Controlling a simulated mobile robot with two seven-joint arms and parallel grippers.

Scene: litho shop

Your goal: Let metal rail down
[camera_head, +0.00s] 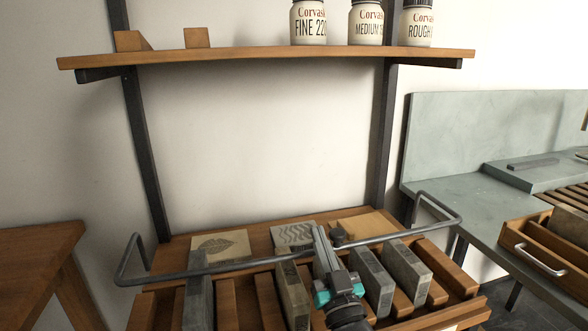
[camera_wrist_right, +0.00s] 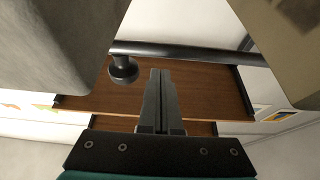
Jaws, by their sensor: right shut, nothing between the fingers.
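The metal rail (camera_head: 235,268) is a dark grey bar with bent ends. In the head view it runs across the wooden rack, above the upright stone slabs. It also crosses the top of the right wrist view (camera_wrist_right: 200,52). My right gripper (camera_head: 319,232) is shut and empty, and its fingers overlap the rail near its middle. In the wrist view the closed fingertips (camera_wrist_right: 159,72) lie just below the rail; I cannot tell whether they touch it. A dark round knob (camera_wrist_right: 122,70) shows beside them and in the head view (camera_head: 338,236). My left gripper is out of view.
Stone slabs (camera_head: 293,295) stand in the rack (camera_head: 474,312) on both sides of my right gripper. Patterned slabs (camera_head: 219,247) lie behind the rail. A shelf (camera_head: 250,57) with labelled jars (camera_head: 366,24) is above. A grey bench (camera_head: 465,190) stands at right.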

